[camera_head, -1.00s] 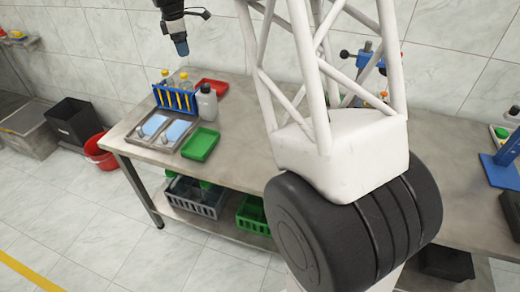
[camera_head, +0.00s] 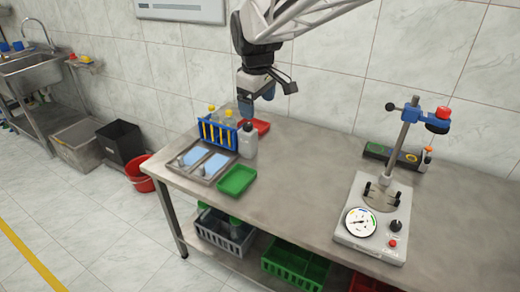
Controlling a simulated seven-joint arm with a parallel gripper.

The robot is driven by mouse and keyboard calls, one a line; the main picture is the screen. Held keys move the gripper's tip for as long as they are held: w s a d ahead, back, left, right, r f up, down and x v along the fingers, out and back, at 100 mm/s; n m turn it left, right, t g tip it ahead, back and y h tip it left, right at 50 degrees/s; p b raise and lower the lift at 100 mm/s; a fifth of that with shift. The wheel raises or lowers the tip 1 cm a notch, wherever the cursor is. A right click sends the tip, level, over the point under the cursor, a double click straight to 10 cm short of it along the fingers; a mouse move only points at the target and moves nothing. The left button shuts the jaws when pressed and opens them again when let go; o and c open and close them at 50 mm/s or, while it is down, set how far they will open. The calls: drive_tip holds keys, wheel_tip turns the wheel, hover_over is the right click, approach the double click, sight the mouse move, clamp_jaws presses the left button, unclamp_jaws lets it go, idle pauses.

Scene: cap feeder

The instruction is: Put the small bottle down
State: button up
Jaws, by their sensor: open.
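My gripper (camera_head: 256,104) is open and hangs from the arm at the back left of the bench, above and slightly right of a grey bottle. I see nothing held between its fingers, though they are small and dark here. The grey bottle (camera_head: 248,143) with a dark cap stands upright on the bench, beside the right end of a blue rack (camera_head: 217,135). Two bottles with yellow caps (camera_head: 229,115) stand behind the rack and are partly hidden by it. I cannot tell for certain which bottle is the small one.
A metal tray (camera_head: 206,179) with blue pieces is at the left. A machine with a dial (camera_head: 372,222) stands at the right. The bench between is clear.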

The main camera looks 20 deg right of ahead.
drive_tip(key=s+f+m, duration=0.3)
drive_tip(key=s+m, duration=0.1)
drive_tip(key=s, duration=0.9)
drive_tip(key=s+f+m, duration=0.4)
drive_tip(key=s, duration=1)
drive_tip(key=shift+d+f+t+y, duration=0.2)
drive_tip(key=shift+t+y, duration=0.1)
drive_tip(key=shift+t, duration=0.1)
